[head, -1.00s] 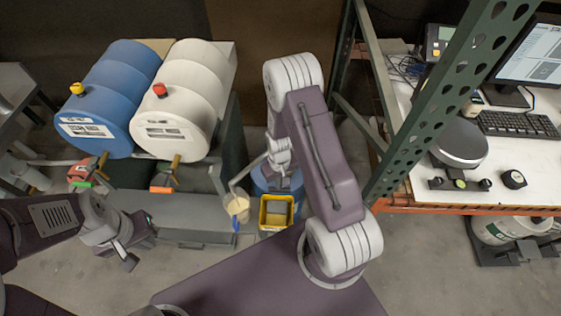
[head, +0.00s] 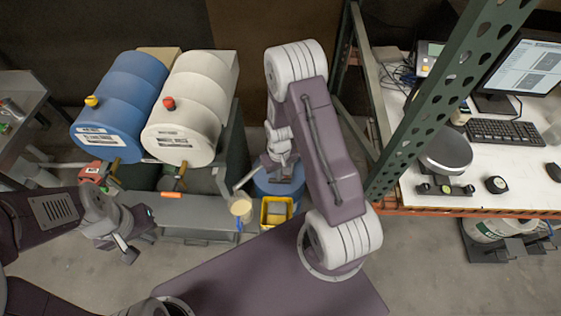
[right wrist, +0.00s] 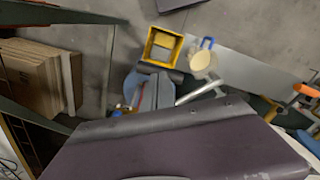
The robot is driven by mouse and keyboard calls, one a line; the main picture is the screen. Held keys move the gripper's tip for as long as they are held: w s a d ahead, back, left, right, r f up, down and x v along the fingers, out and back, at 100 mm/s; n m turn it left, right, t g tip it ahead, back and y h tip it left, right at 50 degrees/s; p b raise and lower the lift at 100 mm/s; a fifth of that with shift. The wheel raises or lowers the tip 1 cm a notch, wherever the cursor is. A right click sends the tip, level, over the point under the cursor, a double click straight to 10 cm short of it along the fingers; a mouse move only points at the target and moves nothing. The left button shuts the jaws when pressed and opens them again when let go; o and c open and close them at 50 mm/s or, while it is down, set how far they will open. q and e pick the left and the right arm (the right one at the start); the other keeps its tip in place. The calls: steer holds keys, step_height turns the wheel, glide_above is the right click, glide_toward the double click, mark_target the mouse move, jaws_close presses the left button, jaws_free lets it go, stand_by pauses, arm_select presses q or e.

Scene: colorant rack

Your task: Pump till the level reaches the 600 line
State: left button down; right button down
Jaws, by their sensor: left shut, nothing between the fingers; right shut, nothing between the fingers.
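A pale cup-like jug (head: 241,206) with a blue handle stands on the floor beside a yellow bin. It also shows in the right wrist view (right wrist: 201,61). Its scale marks and liquid level are too small to read. A blue drum (head: 262,186) stands behind the bin, with a pale pump spout (head: 250,177) slanting down to the jug. My right gripper (head: 281,167) is shut over the drum's top, partly hidden by my arm; I cannot tell whether it touches the pump. My left gripper (head: 130,252) is shut and empty at left, away from the jug.
A yellow bin (head: 264,213) is close to the jug's right. Large blue (head: 120,105) and white (head: 190,110) barrels lie on a stand at left. A green rack post (head: 440,100) and desk (head: 425,190) bound the right side. Floor in front is partly clear.

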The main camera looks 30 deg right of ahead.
arm_select(q)
steer(key=shift+r, duration=0.2)
arm_select(e)
steer(key=shift+r, duration=0.25)
